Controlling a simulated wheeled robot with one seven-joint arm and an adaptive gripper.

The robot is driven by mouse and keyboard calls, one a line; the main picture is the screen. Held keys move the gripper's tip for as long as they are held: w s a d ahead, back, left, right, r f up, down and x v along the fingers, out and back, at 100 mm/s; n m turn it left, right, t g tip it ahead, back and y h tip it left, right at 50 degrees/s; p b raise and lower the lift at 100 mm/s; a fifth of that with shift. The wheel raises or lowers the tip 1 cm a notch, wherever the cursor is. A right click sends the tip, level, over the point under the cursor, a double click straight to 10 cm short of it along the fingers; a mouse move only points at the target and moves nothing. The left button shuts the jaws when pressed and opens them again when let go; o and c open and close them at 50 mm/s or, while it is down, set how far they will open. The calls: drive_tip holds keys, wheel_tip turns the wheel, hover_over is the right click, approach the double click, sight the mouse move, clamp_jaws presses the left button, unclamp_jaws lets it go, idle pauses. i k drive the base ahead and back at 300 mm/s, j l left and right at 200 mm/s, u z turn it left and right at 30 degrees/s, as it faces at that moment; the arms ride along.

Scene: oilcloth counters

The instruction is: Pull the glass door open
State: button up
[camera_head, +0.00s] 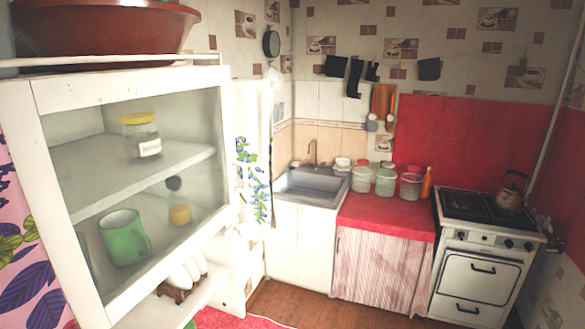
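The glass door (196,114) is on the white cabinet (120,88) at the left of the head view. Its pane appears to cover the front inside a white frame, and it looks shut. I cannot make out a handle on it. Behind the pane stand a jar with a yellow lid (141,136) on the upper shelf and a green mug (124,238) below. A small yellowish jar (180,214) stands right of the mug. My gripper is not in view.
A large red-brown basin (105,27) sits on top of the cabinet. An open shelf below holds plates (187,270). A sink (312,184), a red counter (385,216) with several jars, and a stove (478,265) stand behind. Wooden floor (300,303) shows at the bottom.

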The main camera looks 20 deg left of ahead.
sight(22, 102)
drive_tip(key=u, duration=1.7)
